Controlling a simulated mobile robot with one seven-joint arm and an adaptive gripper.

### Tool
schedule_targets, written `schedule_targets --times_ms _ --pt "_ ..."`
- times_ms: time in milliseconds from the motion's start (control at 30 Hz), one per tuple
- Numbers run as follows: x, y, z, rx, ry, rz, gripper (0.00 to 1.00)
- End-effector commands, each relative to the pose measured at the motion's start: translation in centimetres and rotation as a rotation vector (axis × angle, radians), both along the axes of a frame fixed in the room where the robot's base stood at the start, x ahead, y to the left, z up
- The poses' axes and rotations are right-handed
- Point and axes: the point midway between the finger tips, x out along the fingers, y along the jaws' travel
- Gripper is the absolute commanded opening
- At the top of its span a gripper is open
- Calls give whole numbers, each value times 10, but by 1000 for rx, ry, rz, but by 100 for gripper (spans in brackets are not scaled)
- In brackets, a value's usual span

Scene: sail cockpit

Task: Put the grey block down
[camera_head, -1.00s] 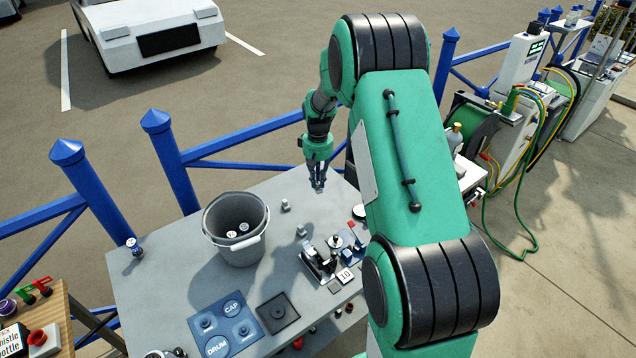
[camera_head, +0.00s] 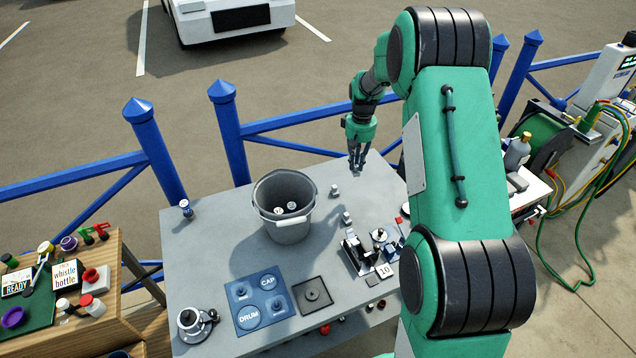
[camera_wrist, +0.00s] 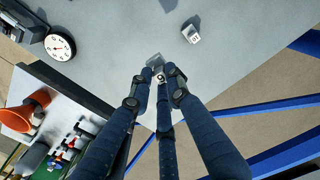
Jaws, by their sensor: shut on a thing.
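My gripper (camera_head: 357,166) is over the far right part of the grey table (camera_head: 215,290), pointing down. In the wrist view its fingertips (camera_wrist: 158,76) are closed around a small grey block (camera_wrist: 155,60). A pale face with a dark mark, perhaps a digit, shows between the fingers; the fingers hide much of the block. I cannot tell whether the block touches the table. A similar small block (camera_head: 334,190) stands on the table to the left of my gripper, and another (camera_head: 347,218) is nearer. One numbered block (camera_wrist: 191,34) also shows in the wrist view.
A grey bucket (camera_head: 285,232) with pale round things inside stands mid-table. A blue tray marked CAP and DRUM (camera_head: 257,298), a dark square plate (camera_head: 312,294) and a small mechanism (camera_head: 362,255) are nearer. Blue railings (camera_head: 300,117) run behind.

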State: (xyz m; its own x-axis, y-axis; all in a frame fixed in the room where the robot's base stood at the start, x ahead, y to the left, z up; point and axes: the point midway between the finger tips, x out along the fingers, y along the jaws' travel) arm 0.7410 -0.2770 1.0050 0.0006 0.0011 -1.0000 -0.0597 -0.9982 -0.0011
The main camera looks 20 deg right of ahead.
Motion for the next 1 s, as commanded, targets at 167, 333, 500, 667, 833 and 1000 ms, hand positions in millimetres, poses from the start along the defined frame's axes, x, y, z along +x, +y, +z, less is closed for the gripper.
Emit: schedule_targets --times_ms 167,333,500,667,833,1000 --pt "42 29 -3 1 -1 48 0" --pt "77 59 -3 2 0 91 0" --pt "104 85 -2 3 -1 127 0" --pt "119 102 -2 4 0 147 0" --pt "126 109 0 4 -1 156 0" --pt "126 110 0 4 0 156 0"
